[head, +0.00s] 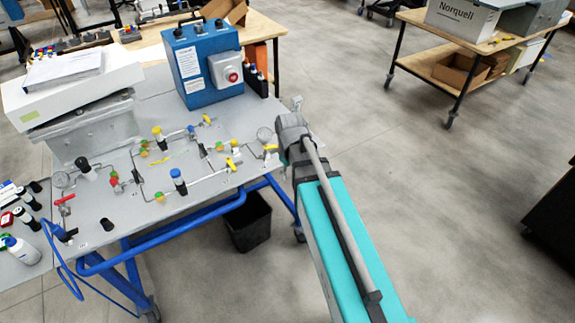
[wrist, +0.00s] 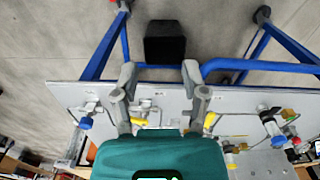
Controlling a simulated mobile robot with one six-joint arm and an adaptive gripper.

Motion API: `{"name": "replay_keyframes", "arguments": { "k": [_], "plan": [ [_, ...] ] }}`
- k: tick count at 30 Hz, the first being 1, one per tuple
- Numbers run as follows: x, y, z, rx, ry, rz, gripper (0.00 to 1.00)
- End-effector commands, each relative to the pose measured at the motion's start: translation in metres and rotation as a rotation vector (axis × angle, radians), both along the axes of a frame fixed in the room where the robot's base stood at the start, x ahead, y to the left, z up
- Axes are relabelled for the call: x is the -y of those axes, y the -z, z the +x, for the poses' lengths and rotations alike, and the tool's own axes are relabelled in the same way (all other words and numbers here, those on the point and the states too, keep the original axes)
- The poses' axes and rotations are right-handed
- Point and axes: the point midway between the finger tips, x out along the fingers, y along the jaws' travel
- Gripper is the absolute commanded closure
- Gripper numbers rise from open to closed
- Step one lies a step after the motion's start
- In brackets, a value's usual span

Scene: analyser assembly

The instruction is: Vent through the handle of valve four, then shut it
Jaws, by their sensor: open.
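A grey board (head: 108,233) on a blue-framed cart carries thin metal piping with several small valves. One valve has a red handle (head: 65,198) at the left. Yellow handles sit near the right edge (head: 270,147) and further left on the piping (head: 231,164). The labels are too small to read, so I cannot tell which is valve four. My gripper (head: 291,127) is at the board's right edge. In the wrist view my gripper (wrist: 160,72) is open and empty, fingers spread over the board's edge. A yellow handle (wrist: 208,121) shows beside the right finger, partly hidden.
A blue box (head: 205,65) with a red button stands at the board's back. A white binder stack (head: 70,70) is at the back left. Bottles (head: 22,250) stand at the front left. A black bin (head: 248,222) is under the cart.

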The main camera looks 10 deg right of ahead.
Motion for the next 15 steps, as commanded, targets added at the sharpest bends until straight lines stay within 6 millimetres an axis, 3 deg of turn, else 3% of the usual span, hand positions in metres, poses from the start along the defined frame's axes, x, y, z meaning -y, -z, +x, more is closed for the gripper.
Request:
{"name": "replay_keyframes", "arguments": {
  "k": [15],
  "plan": [
    [0.0, 0.023, -0.059, 0.0, 0.323, 0.0, 0.43]
  ]
}}
